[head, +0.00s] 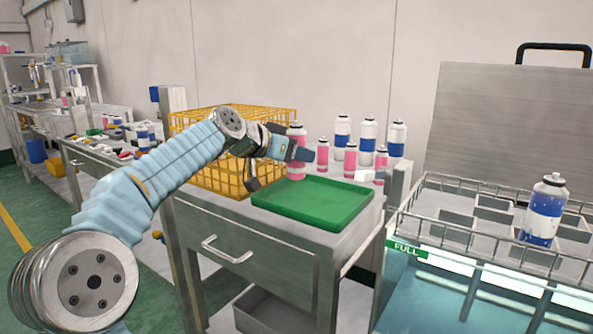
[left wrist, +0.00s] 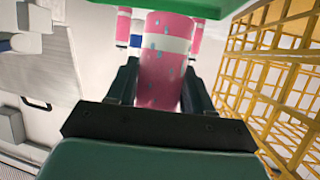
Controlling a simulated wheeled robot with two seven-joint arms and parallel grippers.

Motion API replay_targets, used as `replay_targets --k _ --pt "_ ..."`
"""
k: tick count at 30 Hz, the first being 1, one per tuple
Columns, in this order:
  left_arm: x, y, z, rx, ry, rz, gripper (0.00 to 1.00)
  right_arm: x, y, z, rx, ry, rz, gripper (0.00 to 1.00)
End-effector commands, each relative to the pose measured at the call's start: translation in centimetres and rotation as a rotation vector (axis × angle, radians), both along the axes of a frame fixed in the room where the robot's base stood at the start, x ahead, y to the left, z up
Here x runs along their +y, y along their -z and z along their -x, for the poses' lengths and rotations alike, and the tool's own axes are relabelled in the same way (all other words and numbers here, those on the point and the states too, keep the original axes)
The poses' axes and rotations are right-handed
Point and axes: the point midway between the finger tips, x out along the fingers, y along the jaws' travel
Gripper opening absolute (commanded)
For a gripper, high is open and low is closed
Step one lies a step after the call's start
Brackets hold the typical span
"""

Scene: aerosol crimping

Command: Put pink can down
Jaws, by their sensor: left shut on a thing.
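My left gripper (head: 300,153) is shut on a pink can (head: 296,172) with a white band, at the back edge of the green tray (head: 312,222). The can is upright; I cannot tell whether its base touches anything. In the left wrist view the pink can (left wrist: 165,75), speckled with blue, sits between the two dark fingers of the gripper (left wrist: 160,85). More pink cans (head: 322,151) stand behind the tray, beside several taller white-and-blue cans (head: 367,135). My right gripper is not in view.
A yellow wire basket (head: 205,175) stands left of the tray on the steel cabinet (head: 250,255). A wire rack (head: 470,225) marked FULL is at the right, holding one blue-and-white can (head: 543,210). The green tray is empty. A pale wall is behind.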

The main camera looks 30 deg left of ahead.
Motion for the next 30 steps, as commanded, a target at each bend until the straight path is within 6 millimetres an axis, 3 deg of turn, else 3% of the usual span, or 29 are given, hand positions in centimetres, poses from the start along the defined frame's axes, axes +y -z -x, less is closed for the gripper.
replay_targets --k 8,14,26,27,30 --pt "0.9 2.0 -1.4 0.0 0.0 0.0 0.17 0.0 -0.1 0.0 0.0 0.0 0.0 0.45" --pt "1.1 5.1 -1.5 0.001 -0.001 0.0 0.17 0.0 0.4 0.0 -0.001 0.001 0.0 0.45" --pt "1.0 5.6 -1.5 -0.001 0.001 -0.002 0.17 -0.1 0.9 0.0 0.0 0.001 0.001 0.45" --pt "1.0 5.5 -1.5 -0.001 0.0 -0.001 0.57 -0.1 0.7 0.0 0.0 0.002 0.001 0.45" --pt "1.0 5.5 -1.5 0.0 0.0 -0.001 0.73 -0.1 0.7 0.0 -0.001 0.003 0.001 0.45"
